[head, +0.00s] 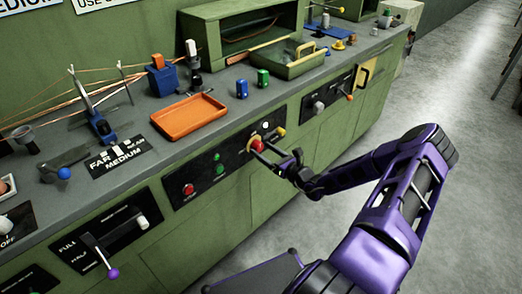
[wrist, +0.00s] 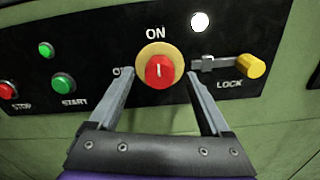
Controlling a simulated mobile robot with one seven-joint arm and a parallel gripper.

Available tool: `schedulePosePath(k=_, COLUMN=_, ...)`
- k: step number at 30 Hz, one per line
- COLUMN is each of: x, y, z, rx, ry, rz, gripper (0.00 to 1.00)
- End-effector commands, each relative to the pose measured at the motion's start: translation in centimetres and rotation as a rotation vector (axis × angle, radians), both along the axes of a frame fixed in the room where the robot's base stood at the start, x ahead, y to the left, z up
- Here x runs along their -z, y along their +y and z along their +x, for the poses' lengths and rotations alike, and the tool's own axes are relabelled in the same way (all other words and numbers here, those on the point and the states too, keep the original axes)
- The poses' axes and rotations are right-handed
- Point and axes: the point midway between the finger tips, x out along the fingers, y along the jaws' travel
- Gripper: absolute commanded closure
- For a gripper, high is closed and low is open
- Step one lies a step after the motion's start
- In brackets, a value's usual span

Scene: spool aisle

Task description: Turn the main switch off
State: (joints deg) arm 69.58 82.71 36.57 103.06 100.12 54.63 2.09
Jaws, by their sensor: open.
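The main switch (wrist: 158,70) is a red round knob on a yellow disc, set in a black panel. Its white mark stands upright, in line with the ON label above it. A second label at its left is mostly hidden by a finger. It also shows in the head view (head: 257,144), partly covered by my gripper. My gripper (wrist: 160,78) is open and empty, with one finger on each side of the knob. I cannot tell whether the fingers touch it. A yellow-ended lever (wrist: 250,66) marked LOCK lies to the right of the switch, its metal end pointing towards the disc.
A white lamp (wrist: 200,22) glows above the lever. A green START button (wrist: 63,83), a green lamp (wrist: 46,50) and a red STOP button (wrist: 8,91) are to the left. An orange tray (head: 188,117) lies on the bench above the panel.

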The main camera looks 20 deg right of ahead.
Motion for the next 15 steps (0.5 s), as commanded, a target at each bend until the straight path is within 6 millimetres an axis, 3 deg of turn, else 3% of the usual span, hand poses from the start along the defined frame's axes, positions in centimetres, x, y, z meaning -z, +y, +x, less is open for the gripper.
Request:
schedulePosePath(k=6, x=0.0, y=0.6, z=1.5, rx=0.000, ry=0.000, rz=0.000, gripper=0.19)
schedulePosePath(k=14, x=0.0, y=0.6, z=1.6, rx=0.000, ry=0.000, rz=0.000, gripper=0.19)
schedulePosePath(k=15, x=0.0, y=0.6, z=1.6, rx=0.000, ry=0.000, rz=0.000, gripper=0.24)
